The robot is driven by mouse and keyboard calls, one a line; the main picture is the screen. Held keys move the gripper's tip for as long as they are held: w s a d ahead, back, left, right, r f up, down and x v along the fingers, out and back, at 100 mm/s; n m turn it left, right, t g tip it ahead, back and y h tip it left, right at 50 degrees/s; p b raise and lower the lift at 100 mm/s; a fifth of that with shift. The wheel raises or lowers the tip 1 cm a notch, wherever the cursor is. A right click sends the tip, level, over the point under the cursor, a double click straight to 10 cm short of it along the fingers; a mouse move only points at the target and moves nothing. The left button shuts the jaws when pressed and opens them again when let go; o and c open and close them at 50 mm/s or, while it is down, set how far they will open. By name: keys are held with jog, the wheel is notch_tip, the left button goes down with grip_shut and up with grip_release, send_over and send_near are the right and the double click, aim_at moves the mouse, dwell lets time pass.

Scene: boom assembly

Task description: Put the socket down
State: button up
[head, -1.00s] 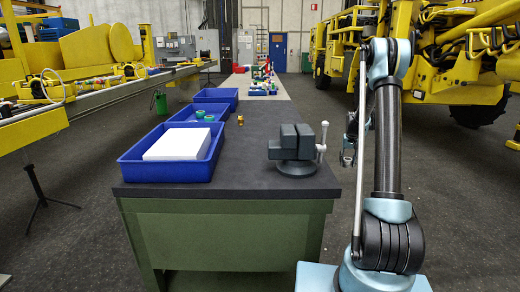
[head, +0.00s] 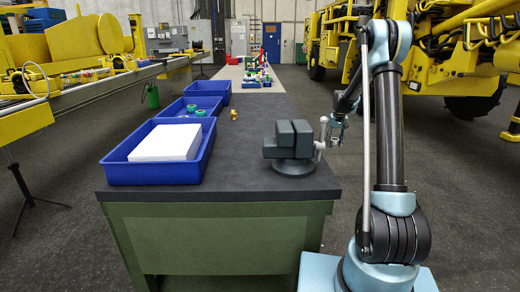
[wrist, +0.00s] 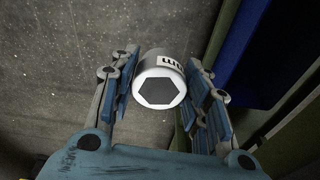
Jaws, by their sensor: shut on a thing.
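The socket (wrist: 160,80) is a silvery cylinder with a dark hexagonal opening facing the wrist camera and dark marks on its side. My gripper (wrist: 158,74) is shut on it, with blue-grey fingers on both sides. In the head view my gripper (head: 336,128) is just right of the vise handle, by the right edge of the bench (head: 240,180). The socket is too small there to make out clearly. The wrist view shows grey floor behind the socket, so it is held in the air.
A dark grey vise (head: 290,148) with a pale upright handle (head: 321,137) stands at the bench's right edge. Blue bins line the left side; the nearest bin (head: 150,174) holds a white block (head: 166,142). Small brass parts (head: 234,115) lie mid-bench. The front middle of the bench is clear.

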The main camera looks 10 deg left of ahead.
jog(key=s+a+r+n, duration=0.1)
jog(key=s+a+r, duration=0.1)
jog(key=a+r, duration=0.3)
jog(key=s+a+r+n, duration=0.2)
jog(key=a+r, duration=0.4)
jog(key=s+a+r+n, duration=0.1)
jog(key=s+a+r, duration=0.1)
jog(key=a+r, duration=0.4)
jog(key=shift+a+n+y, duration=0.2)
jog(key=shift+n+y, duration=0.2)
jog(key=s+a+r+n, duration=0.2)
jog(key=s+a, duration=0.4)
jog(key=s, duration=0.4)
jog(key=s+a+r+n, duration=0.2)
jog(key=s+a, duration=0.3)
jog(key=s, duration=0.5)
jog(key=s+a+r+n, duration=0.1)
jog(key=s+a+r, duration=0.1)
jog(key=s+a, duration=0.6)
jog(key=shift+g+y, duration=0.3)
jog(key=shift+g, duration=0.1)
jog(key=shift+s+d+f, duration=0.35)
jog(key=shift+f, duration=1.25)
jog(key=shift+s+d+f, duration=0.3)
jog(key=shift+s+f, duration=0.1)
jog(key=shift+f, duration=1.2)
jog(key=shift+s+d+f, duration=0.35)
jog(key=shift+f, duration=1.25)
jog(key=shift+f, duration=0.1)
jog(key=o, duration=1.2)
